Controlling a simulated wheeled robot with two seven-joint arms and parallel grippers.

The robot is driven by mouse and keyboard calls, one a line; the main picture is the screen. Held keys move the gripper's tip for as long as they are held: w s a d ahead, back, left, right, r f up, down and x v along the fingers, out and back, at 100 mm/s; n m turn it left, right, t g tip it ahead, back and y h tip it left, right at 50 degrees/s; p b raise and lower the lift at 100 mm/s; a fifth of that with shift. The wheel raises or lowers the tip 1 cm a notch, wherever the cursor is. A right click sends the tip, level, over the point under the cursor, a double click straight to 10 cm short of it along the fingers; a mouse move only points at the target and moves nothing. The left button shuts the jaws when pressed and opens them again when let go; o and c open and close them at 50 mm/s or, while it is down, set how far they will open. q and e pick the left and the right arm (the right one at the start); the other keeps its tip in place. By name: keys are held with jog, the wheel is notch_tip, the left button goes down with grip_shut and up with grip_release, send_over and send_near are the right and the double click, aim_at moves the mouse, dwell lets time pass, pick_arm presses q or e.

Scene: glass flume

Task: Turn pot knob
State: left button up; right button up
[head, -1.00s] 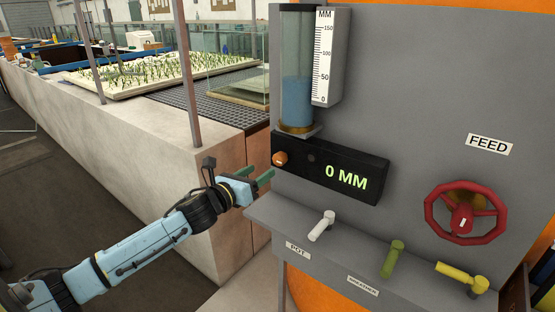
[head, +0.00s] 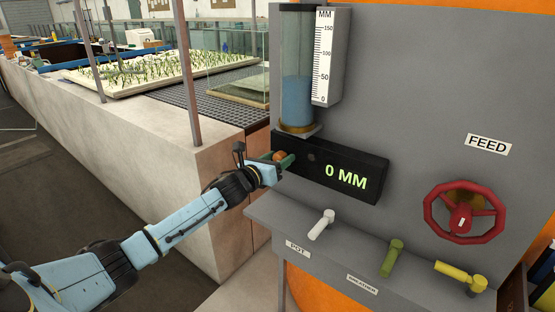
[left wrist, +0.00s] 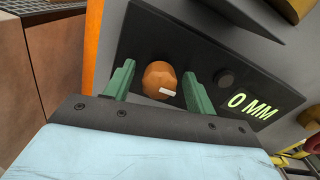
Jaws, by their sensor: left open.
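The pot knob is an orange-brown round knob (head: 279,156) at the left end of the black display panel (head: 330,168). In the left wrist view the knob (left wrist: 159,78) shows a white pointer mark aimed to the right and slightly down. My left gripper (head: 284,159) is open at the panel, its green fingers on either side of the knob. In the left wrist view the open fingers (left wrist: 158,85) stand apart from the knob, with a gap on each side. The display reads 0 MM. My right gripper is not in view.
A small dark button (left wrist: 224,79) sits right of the knob. Above the panel is a tube of blue water (head: 297,100) beside a scale (head: 326,60). Below are white (head: 322,224), green (head: 392,258) and yellow (head: 461,277) levers. A red FEED wheel (head: 465,212) is at right.

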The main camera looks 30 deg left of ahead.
pick_arm(q)
jog(key=c, duration=1)
